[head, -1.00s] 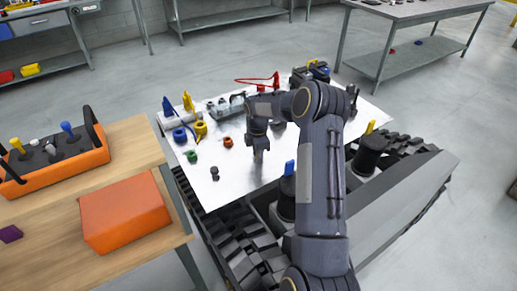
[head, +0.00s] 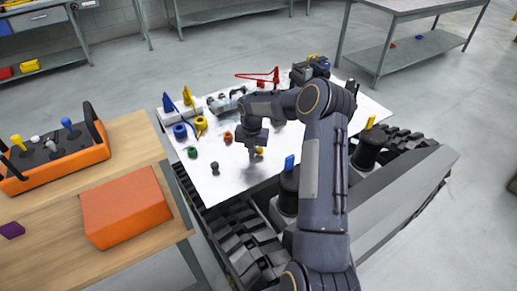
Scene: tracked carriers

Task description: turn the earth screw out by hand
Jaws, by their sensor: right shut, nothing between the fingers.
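My right arm reaches over the white panel (head: 225,187) on top of the tracked carrier. My right gripper (head: 252,158) points down just above the panel, shut and empty. A small yellow piece (head: 260,150) shows right beside the gripper, partly hidden by it. A small dark knob (head: 214,168) stands on the panel left of the gripper. I cannot tell from this view which small part is the earth screw. My left gripper is not in view.
The panel's front left is clear.

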